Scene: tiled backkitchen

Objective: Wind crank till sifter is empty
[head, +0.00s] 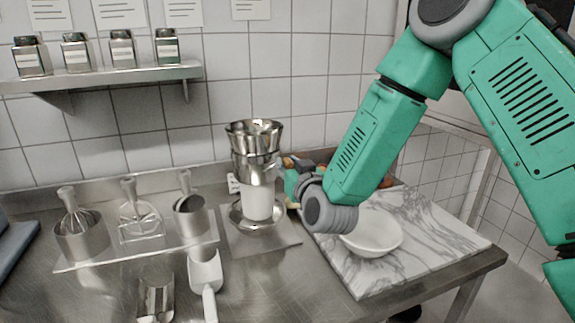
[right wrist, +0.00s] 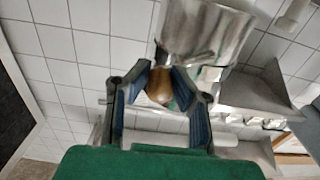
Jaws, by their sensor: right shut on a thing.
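The metal sifter (head: 254,140) stands upright on its stand at the middle of the counter. A white stream or column (head: 257,200) shows below it, above a round metal base dish (head: 250,216). My right gripper (head: 290,170) is at the sifter's right side. In the right wrist view my right gripper (right wrist: 160,95) is shut on the crank's brown wooden knob (right wrist: 159,86), with the sifter's metal body (right wrist: 205,35) just beyond. The sifter's contents cannot be made out. My left gripper is not in view.
A white bowl (head: 372,234) sits on a marble board (head: 430,235) at right. A rack (head: 135,252) with several metal tools stands at left. A white scoop (head: 205,275) and a metal cup (head: 156,300) are in front. A shelf (head: 110,75) holds several jars.

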